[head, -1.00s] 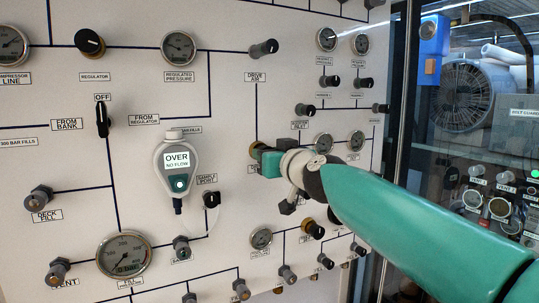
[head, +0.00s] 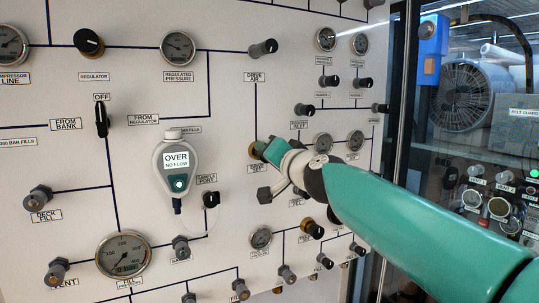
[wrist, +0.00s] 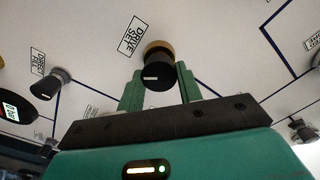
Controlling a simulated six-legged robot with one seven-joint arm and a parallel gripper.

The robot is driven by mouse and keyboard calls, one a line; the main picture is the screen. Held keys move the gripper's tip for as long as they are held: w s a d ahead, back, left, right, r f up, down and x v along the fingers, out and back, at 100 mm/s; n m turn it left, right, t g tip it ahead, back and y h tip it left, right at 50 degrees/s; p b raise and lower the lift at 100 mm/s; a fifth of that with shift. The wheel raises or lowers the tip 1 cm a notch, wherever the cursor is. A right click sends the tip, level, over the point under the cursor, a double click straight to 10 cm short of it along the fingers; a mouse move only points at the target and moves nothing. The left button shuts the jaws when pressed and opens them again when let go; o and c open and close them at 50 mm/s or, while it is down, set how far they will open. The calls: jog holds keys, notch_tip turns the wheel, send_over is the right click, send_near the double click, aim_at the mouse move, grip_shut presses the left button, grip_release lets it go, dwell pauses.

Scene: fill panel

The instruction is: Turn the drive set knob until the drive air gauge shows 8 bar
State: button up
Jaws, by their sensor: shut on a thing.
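The drive set knob (wrist: 159,72) is black with a brass collar and a white mark, under its "DRIVE SET" label (wrist: 131,36) in the wrist view. My gripper (wrist: 160,84) has one green finger on each side of the knob and is shut on it. In the head view my gripper (head: 262,150) reaches the panel and hides most of the knob. A "DRIVE AIR" label (head: 255,77) sits below a black knob. I cannot tell which gauge is the drive air gauge; small gauges (head: 322,145) stand right of my gripper, their readings too small to make out.
Several other knobs and valves stick out, including the sample port knob (head: 211,199) and a lower fill gauge (head: 123,255). A glass-fronted bay with a fan (head: 463,97) is at right.

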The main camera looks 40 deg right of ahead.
jog(key=shift+d+f+m, duration=0.1)
jog(key=shift+f+m, duration=0.05)
jog(key=shift+m, duration=3.65)
jog(key=o, duration=1)
jog(key=shift+s, duration=0.15)
jog(key=v, duration=1.3)
jog(key=shift+s, duration=0.25)
jog(key=shift+a, duration=0.2)
